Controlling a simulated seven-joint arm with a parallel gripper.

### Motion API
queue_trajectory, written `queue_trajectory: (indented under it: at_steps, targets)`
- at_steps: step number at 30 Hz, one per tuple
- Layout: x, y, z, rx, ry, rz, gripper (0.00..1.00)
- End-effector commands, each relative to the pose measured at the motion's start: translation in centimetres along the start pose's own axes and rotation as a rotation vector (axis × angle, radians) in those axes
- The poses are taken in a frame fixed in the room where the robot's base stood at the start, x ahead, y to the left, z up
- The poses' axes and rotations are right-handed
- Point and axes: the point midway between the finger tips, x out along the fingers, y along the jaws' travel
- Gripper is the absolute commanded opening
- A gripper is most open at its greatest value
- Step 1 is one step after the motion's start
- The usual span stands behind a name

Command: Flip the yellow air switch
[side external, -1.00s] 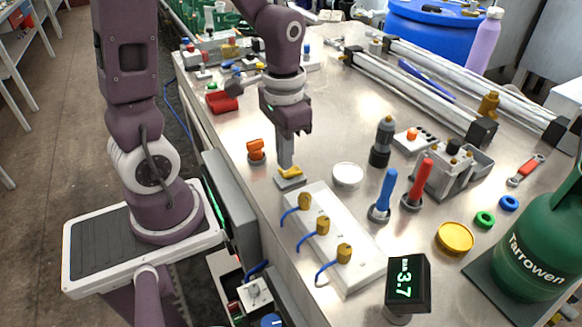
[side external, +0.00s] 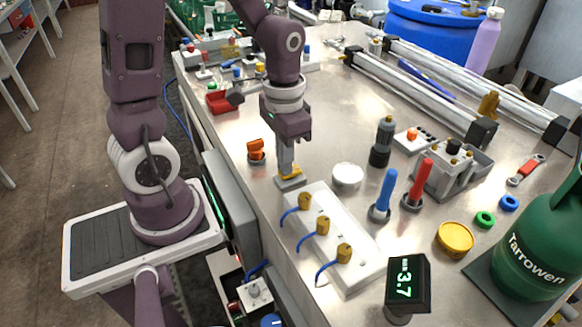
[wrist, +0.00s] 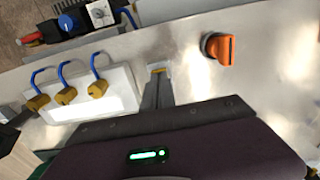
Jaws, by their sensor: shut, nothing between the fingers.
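The yellow air switch (side external: 291,178) sits on a small grey base on the metal table, at the upper left end of the white valve block. My gripper (side external: 287,173) is shut and empty, pointing down with its fingertips at the switch, apparently touching its yellow top. In the wrist view my shut fingers (wrist: 157,80) reach to the switch (wrist: 158,68), which they mostly hide; only a pale yellowish edge shows. I cannot tell the exact contact.
The white block (side external: 332,247) with brass fittings and blue hoses is close by. An orange knob (side external: 256,151) stands to the left of the switch. A white round lid (side external: 348,176) lies to the right. Blue (side external: 383,196) and red (side external: 417,184) handles stand farther right.

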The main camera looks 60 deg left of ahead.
Motion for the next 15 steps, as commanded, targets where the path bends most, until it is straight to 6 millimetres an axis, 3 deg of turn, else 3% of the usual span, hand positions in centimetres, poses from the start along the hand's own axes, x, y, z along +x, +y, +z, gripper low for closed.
queue_trajectory:
  at_steps: [15]
  targets:
    - [-4.5,0.0,-0.1,0.0,0.003,0.0,0.0]
